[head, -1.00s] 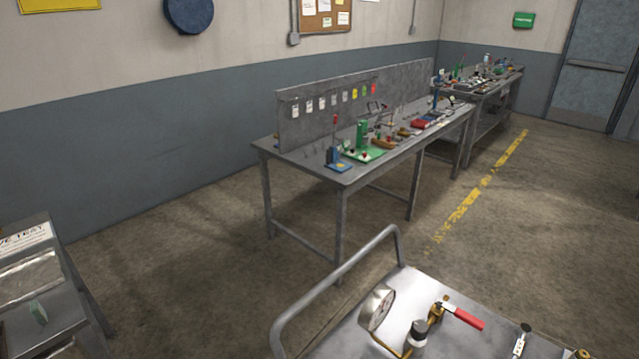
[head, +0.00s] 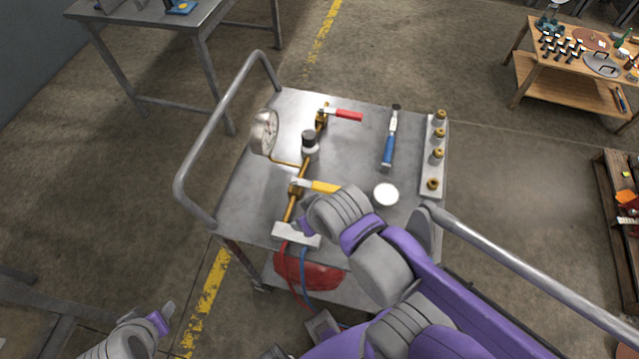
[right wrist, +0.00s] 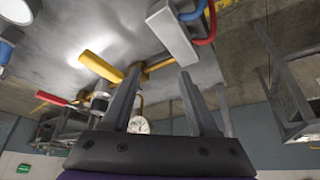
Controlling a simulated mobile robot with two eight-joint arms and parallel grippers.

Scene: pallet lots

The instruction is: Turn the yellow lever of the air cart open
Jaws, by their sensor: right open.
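The yellow lever (head: 325,187) sits on a brass valve (head: 296,187) on the air cart (head: 245,195). It points right, roughly crosswise to the brass pipe, and its far end is partly hidden by my right arm. My right gripper (right wrist: 160,80) is open and empty. In the right wrist view the yellow lever (right wrist: 100,67) lies just left of its fingers, with the brass valve behind the left fingertip; I cannot tell whether they touch. In the head view the right fingers are mostly hidden behind the wrist. My left gripper (head: 166,312) is low at the left, away from the cart.
The cart also holds a gauge (head: 265,132), a red lever (head: 348,115), a blue-handled tool (head: 389,145), a white round item (head: 386,194) and a strip of brass fittings (head: 432,165). A white block (head: 296,235) with red and blue hoses is close to the right gripper.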

